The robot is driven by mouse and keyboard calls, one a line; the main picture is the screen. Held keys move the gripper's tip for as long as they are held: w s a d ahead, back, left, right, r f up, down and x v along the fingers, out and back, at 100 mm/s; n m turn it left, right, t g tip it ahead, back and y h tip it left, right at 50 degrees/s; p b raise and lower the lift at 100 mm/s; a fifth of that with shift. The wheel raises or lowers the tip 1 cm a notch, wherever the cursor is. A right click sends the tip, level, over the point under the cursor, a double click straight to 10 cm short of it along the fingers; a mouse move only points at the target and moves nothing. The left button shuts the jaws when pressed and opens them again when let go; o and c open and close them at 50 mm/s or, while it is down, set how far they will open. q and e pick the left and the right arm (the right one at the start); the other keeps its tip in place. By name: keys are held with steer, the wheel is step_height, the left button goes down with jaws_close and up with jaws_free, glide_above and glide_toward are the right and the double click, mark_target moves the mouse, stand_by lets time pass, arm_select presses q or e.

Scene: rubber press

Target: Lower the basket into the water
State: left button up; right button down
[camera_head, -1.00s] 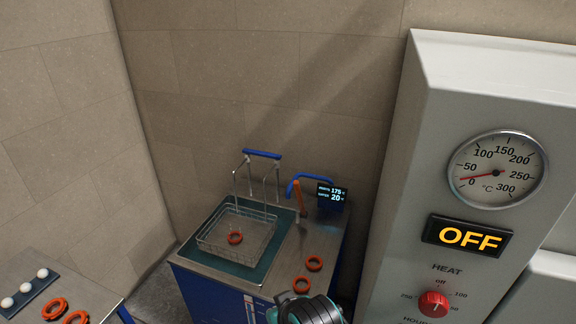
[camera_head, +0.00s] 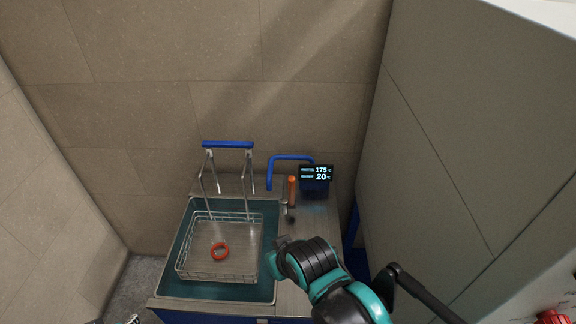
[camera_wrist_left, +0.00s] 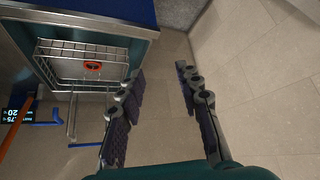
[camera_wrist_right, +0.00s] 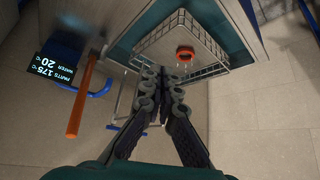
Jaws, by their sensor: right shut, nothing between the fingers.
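A wire basket (camera_head: 248,262) with one red ring (camera_head: 219,251) in it sits at the teal water tank (camera_head: 190,290). I cannot tell whether its bottom is above or in the water. Its tall handle (camera_head: 228,145) has a blue bar and stands upright behind it. The basket also shows in the left wrist view (camera_wrist_left: 60,62) and the right wrist view (camera_wrist_right: 150,40). My right gripper (camera_wrist_right: 164,72) is shut and empty, in front of the basket in its wrist view. In the head view my right arm covers the counter right of the tank. My left gripper (camera_wrist_left: 160,74) is open and empty, beside the basket.
An orange upright handle (camera_head: 292,190), a blue curved pipe (camera_head: 290,157) and a display reading 175 and 20 (camera_head: 316,173) stand right of the tank. A tall grey cabinet (camera_head: 450,130) closes the right side. Bare floor (camera_head: 135,280) lies left of the tank.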

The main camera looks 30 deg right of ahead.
arm_select(q)
steer(key=shift+s, duration=0.1)
steer(key=o, duration=0.4)
steer(key=shift+r, duration=0.1)
steer(key=o, duration=0.6)
step_height(320, 180, up, 4)
steer(key=p, duration=0.4)
arm_select(e)
steer(key=w+d+r+m+g+h+p, duration=0.15)
steer(key=w+d+r+p, duration=0.35)
steer(key=w+r, duration=0.6)
arm_select(q)
step_height(320, 180, up, 14)
steer(key=p, duration=0.8)
steer(key=shift+f+p, duration=0.25)
steer(key=shift+p, duration=0.1)
arm_select(e)
steer(key=w+d+r+m+g, duration=0.2)
steer(key=w+d+r+g, duration=0.2)
steer(key=w+d, duration=0.5)
step_height(320, 180, up, 3)
steer(key=shift+w+d+f+m, duration=0.1)
steer(key=shift+w+d+m, duration=0.15)
steer(key=shift+m, duration=0.1)
